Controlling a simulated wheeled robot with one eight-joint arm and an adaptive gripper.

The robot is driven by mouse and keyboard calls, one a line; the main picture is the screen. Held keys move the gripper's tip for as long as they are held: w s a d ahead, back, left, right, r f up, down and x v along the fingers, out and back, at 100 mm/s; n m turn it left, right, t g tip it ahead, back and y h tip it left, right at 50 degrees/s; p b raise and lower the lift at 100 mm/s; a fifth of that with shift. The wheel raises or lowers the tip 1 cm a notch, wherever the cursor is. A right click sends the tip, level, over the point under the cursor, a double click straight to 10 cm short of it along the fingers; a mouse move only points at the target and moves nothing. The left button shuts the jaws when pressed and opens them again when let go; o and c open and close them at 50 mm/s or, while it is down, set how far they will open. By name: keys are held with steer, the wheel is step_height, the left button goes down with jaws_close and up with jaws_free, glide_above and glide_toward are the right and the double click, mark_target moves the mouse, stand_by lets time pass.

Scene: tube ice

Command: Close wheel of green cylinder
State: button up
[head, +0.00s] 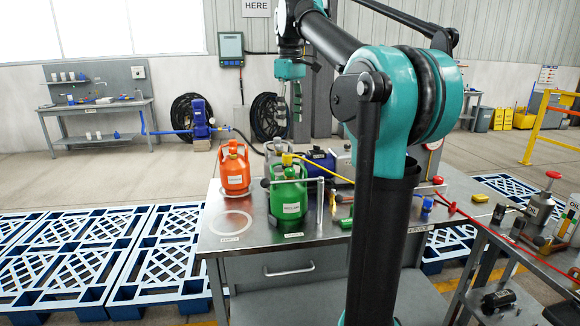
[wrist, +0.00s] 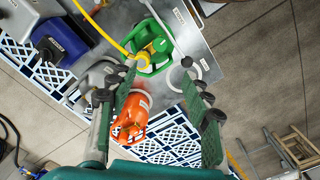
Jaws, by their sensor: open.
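The green cylinder (head: 290,200) stands upright on the metal workbench (head: 215,240), with a white label on its front. A yellow fitting (head: 287,160) and yellow hose are at its top.
An orange cylinder (head: 235,175) stands left of the green one; in the wrist view it (wrist: 131,118) shows between my fingers. A grey cylinder (head: 276,149) and blue pump (head: 322,163) stand behind. A thin metal rail (head: 319,205) is right of the green cylinder. An empty white ring (head: 231,222) marks bare bench.

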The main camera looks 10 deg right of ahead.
mark_target(290, 170)
step_height(290, 170, down, 16)
stand_by(0.5)
